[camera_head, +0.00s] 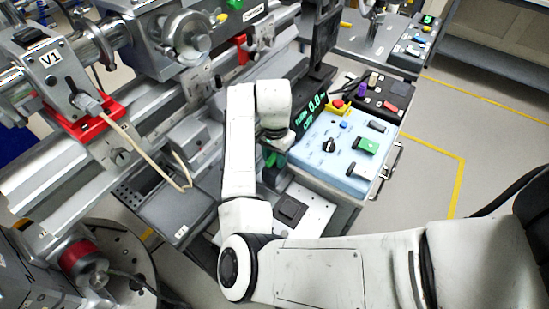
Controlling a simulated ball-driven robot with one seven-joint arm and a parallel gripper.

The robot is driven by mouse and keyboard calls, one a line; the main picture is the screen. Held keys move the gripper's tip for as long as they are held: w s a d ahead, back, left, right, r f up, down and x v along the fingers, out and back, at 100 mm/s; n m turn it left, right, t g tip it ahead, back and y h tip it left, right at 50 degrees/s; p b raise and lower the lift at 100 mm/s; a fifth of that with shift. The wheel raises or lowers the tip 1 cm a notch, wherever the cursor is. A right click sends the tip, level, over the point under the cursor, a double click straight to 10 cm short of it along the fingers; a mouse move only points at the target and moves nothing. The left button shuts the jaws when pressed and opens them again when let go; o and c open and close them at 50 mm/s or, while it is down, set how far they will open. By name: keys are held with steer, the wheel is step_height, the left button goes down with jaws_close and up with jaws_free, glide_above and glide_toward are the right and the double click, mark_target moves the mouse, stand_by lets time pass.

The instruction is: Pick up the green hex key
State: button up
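My white arm reaches in from the lower right and bends over the bench. My gripper (272,165) points down beside the left edge of the pale blue control panel, mostly hidden beneath my wrist. Its fingers are too small and dark to tell open from shut. A small green patch (269,157) shows at the gripper. I cannot tell whether it is the green hex key or part of the gripper. No clear hex key shape shows elsewhere.
The blue control panel (325,163) has a black knob, a green block (367,145) and a red stop button (338,103). A grey machine with a red clamp (92,122) and a looping cable fills the left. Open floor (480,140) lies right.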

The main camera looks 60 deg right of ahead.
jaws_close()
stand_by(0.4)
step_height(320, 180, up, 10)
steer(key=shift+r, duration=0.1)
stand_by(0.4)
